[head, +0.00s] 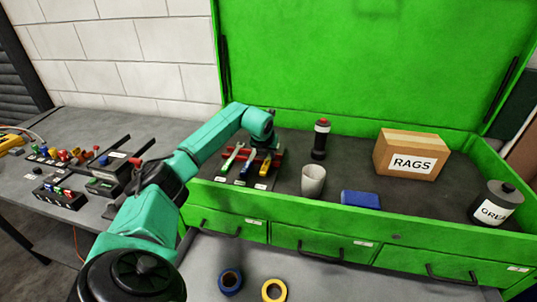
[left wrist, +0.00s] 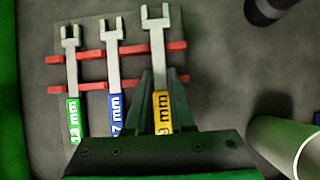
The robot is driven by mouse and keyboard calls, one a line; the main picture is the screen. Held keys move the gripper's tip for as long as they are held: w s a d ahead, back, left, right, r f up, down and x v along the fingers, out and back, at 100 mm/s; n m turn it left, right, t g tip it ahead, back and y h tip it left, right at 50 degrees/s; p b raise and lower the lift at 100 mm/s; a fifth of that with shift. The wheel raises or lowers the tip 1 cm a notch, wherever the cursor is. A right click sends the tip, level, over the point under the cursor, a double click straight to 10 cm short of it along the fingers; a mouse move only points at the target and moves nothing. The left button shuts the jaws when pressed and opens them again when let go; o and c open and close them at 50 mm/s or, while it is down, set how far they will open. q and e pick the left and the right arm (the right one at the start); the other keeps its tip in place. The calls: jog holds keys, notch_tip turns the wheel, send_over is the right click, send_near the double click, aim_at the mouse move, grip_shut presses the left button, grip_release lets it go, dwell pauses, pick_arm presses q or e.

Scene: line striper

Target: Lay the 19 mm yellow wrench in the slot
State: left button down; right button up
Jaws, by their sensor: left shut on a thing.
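The yellow 19 mm wrench (left wrist: 160,62) has a grey open-ended head and a yellow handle with a partly covered label. My left gripper (left wrist: 163,92) is shut on it, with one dark finger on each side of the handle. The wrench lies over the right end of the red slotted rails (left wrist: 102,83), in line with the others; I cannot tell whether it touches them. In the head view my left gripper (head: 262,148) is over the right end of the rack, mostly hidden by its own arm. My right gripper is not in view.
A green-handled wrench (left wrist: 72,60) and a blue-handled wrench (left wrist: 114,55) lie in the rails to the left. A grey cup (head: 313,180) stands close on the right. A dark bottle (head: 320,140), blue block (head: 360,199) and RAGS box (head: 411,155) are farther right in the green chest.

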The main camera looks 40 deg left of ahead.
pick_arm(q)
jog(key=shift+f+b, duration=0.4)
jog(key=shift+f, duration=0.15)
dwell(0.4)
jog(key=shift+s+f, duration=0.1)
jog(key=shift+f, duration=0.05)
dwell(0.3)
jog(key=shift+d, duration=0.1)
jog(key=shift+f, duration=0.15)
dwell(0.4)
jog(key=shift+r+p, duration=0.55)
jog(key=shift+p, duration=0.05)
jog(key=shift+r, duration=0.25)
jog(key=shift+r, duration=0.1)
